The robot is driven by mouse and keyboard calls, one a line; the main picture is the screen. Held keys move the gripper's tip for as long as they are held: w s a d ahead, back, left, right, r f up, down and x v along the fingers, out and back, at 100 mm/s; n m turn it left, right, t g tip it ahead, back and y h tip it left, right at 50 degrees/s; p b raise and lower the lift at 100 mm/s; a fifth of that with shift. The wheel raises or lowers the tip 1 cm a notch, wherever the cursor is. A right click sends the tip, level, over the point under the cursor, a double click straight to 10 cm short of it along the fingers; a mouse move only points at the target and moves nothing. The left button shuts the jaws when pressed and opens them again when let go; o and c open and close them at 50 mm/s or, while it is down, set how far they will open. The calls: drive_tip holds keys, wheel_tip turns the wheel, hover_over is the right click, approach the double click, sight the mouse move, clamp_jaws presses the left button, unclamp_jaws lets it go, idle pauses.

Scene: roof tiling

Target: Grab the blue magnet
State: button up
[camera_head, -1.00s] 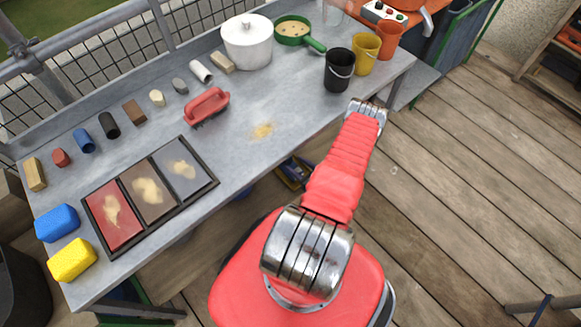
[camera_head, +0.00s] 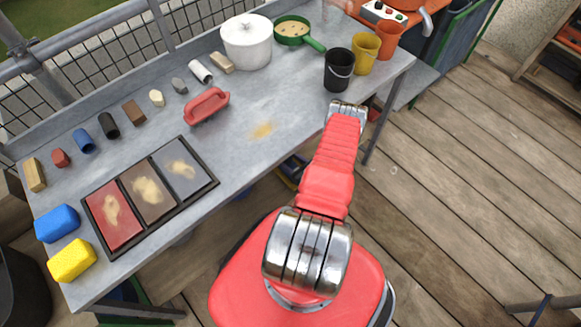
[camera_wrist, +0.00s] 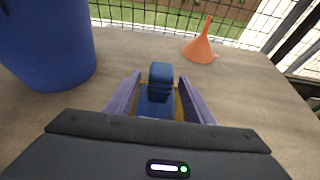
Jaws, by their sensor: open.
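In the wrist view, my gripper (camera_wrist: 160,100) is open, with a purple-grey finger on each side. A dark blue thing with a rounded top (camera_wrist: 160,74), which may be the blue magnet, shows between the fingers. Its lower part is partly hidden by my gripper, and I cannot tell if the fingers touch it. A yellowish edge shows beside it. In the head view my gripper is hidden beyond the end of my red arm, and I cannot make out the magnet there.
A large blue bucket (camera_wrist: 48,45) stands close on the left in the wrist view. An orange funnel (camera_wrist: 201,45) stands at the back right. The head view shows a grey bench (camera_head: 235,135) with sponges, a tray, several small blocks and buckets.

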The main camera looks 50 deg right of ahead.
clamp_jaws()
idle(0.6)
